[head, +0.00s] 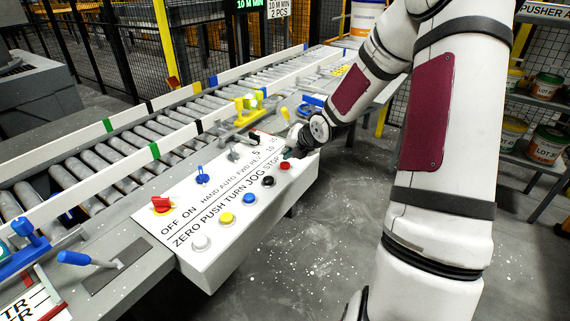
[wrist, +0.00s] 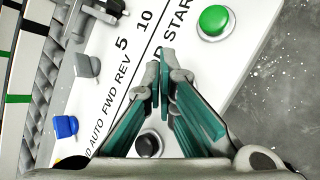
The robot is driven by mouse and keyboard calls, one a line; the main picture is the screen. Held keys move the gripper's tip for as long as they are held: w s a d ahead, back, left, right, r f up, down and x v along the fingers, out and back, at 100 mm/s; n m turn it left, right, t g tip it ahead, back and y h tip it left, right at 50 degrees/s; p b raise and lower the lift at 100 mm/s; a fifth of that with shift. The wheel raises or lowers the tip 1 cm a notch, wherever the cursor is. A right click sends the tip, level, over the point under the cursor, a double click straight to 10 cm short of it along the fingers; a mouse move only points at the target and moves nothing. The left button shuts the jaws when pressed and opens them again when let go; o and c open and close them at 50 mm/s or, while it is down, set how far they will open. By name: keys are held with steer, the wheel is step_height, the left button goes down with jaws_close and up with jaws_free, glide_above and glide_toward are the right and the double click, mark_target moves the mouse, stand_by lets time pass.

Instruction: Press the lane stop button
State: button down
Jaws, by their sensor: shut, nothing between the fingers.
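The white control panel (head: 190,235) carries a row of round buttons. The red button (head: 285,165) by the word STOP is near its right end. My gripper (head: 288,154) is shut and empty, with its fingertips close above the panel, just behind the red button in the head view; I cannot tell whether they touch anything. In the wrist view my gripper (wrist: 162,75) points across the panel, its teal fingers converging. There the red button is hidden behind the fingers. A green button (wrist: 213,20) by START lies ahead, and a black button (wrist: 148,145) shows between the fingers.
Blue (head: 249,198), yellow (head: 226,218) and white (head: 201,243) buttons continue the row leftward. Behind them stand a red knob (head: 161,204), a blue knob (head: 202,176) and other selectors. The roller conveyor (head: 120,165) runs behind the panel. Open floor (head: 320,230) lies at right.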

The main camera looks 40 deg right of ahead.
mark_target(287, 163)
steer(key=shift+f, duration=0.15)
stand_by(0.3)
steer(key=shift+f+b, duration=0.3)
steer(key=shift+f+b, duration=0.4)
steer(key=shift+f, duration=0.15)
stand_by(0.7)
steer(key=shift+r, duration=0.1)
steer(key=shift+r+p, duration=0.8)
steer(key=shift+r, duration=0.1)
step_height(287, 163, up, 5)
steer(key=p, duration=0.4)
steer(key=shift+r+p, duration=0.1)
steer(key=shift+p, duration=0.2)
